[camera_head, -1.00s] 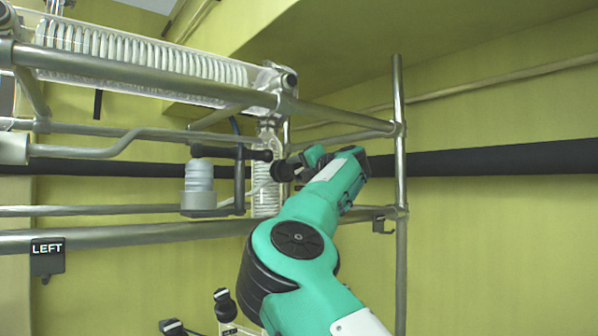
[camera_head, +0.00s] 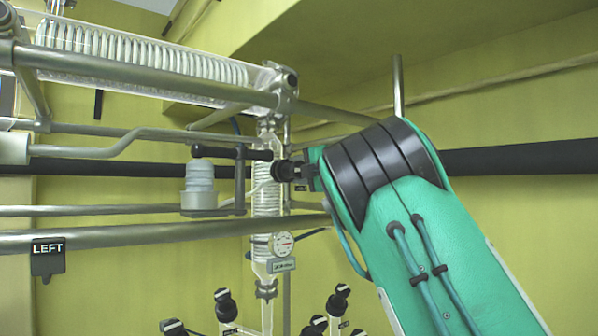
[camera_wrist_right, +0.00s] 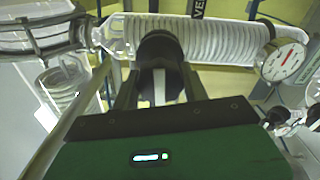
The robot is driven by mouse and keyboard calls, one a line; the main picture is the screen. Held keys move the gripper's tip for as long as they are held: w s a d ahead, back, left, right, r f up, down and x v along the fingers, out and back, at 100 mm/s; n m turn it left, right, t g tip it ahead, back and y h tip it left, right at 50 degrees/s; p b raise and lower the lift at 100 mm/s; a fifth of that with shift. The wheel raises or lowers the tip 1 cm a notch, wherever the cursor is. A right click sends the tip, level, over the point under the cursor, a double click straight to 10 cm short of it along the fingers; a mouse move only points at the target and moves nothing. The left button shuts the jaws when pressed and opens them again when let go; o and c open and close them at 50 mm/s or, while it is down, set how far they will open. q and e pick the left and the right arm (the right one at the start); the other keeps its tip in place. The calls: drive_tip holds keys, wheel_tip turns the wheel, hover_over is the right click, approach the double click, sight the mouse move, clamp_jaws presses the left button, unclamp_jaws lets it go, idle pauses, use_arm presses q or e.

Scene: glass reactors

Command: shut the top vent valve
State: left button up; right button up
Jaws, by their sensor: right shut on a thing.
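The top vent valve's black knob (camera_head: 283,171) sits at the upper part of the vertical glass coil column (camera_head: 266,200). My right gripper (camera_head: 299,172) reaches it from the right and is shut on it. In the right wrist view the dark round knob (camera_wrist_right: 160,48) is between the fingers of the right gripper (camera_wrist_right: 158,75), with a pale stripe showing between them. The fingers partly cover the knob, and I cannot tell the valve's exact setting. My left gripper is not in view.
Metal rails (camera_head: 130,232) cross in front and at the left. A round gauge (camera_head: 282,244) is on the column below the valve. A horizontal glass coil (camera_head: 140,55) runs above. Several black-capped fittings (camera_head: 225,305) stand below.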

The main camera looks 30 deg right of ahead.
idle(0.6)
drive_tip(key=o, duration=1)
drive_tip(key=shift+d, duration=0.15)
drive_tip(key=shift+s, duration=0.25)
drive_tip(key=s+d+b, duration=0.1)
drive_tip(key=s+b, duration=0.3)
drive_tip(key=s, duration=0.9)
drive_tip(key=shift+s+b, duration=0.15)
drive_tip(key=shift+b, duration=0.25)
